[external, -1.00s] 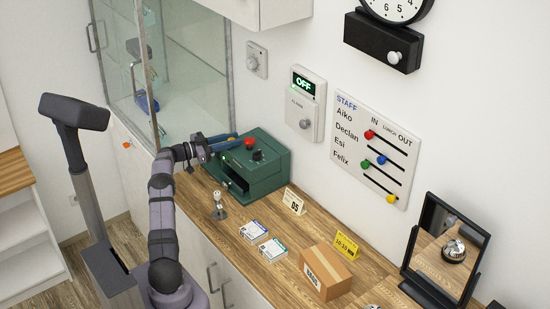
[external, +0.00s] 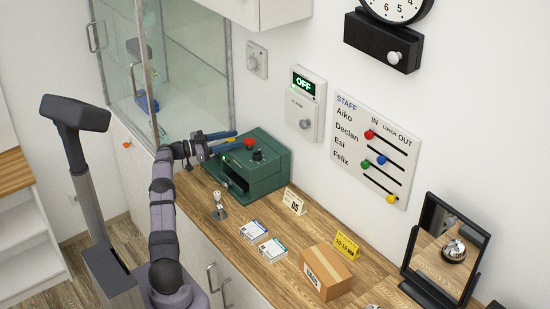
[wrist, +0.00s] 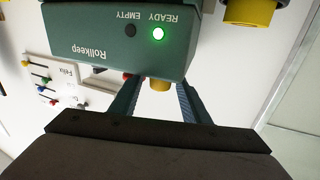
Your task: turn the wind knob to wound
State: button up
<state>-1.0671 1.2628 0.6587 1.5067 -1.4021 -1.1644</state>
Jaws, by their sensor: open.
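No label reading wind or wound is legible, so I cannot tell for sure which knob is the wind knob. A green box (external: 270,179) stands on the counter by the glass cabinet. In the wrist view a green housing (wrist: 110,50) shows upside down, marked Rollkeep, with READY lit green and EMPTY dark. A yellow knob-like part (wrist: 160,85) shows at its edge, between my fingers in the picture. My gripper (external: 229,141) is open at the box's left side. Its fingers also show in the wrist view (wrist: 157,100), apart. Contact with the yellow part cannot be told.
A white-knobbed black case (external: 380,47) hangs under the clock. A small metal stand (external: 218,207), card packs (external: 253,231) and a carton (external: 326,271) lie nearer. The glass cabinet (external: 190,75) is behind.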

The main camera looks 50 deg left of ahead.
jog(key=b+v, duration=0.1)
jog(key=v, duration=0.6)
jog(key=shift+s, duration=0.2)
jog(key=w+d+r+p, duration=0.2)
jog(key=d+r, duration=0.3)
jog(key=r, duration=0.5)
notch_tip(320, 180, down, 10)
jog(key=s+a+n+t+y, duration=0.1)
jog(key=s+a+n+y, duration=0.1)
jog(key=n+y, duration=0.2)
jog(key=y, duration=0.3)
jog(key=shift+a, duration=0.1)
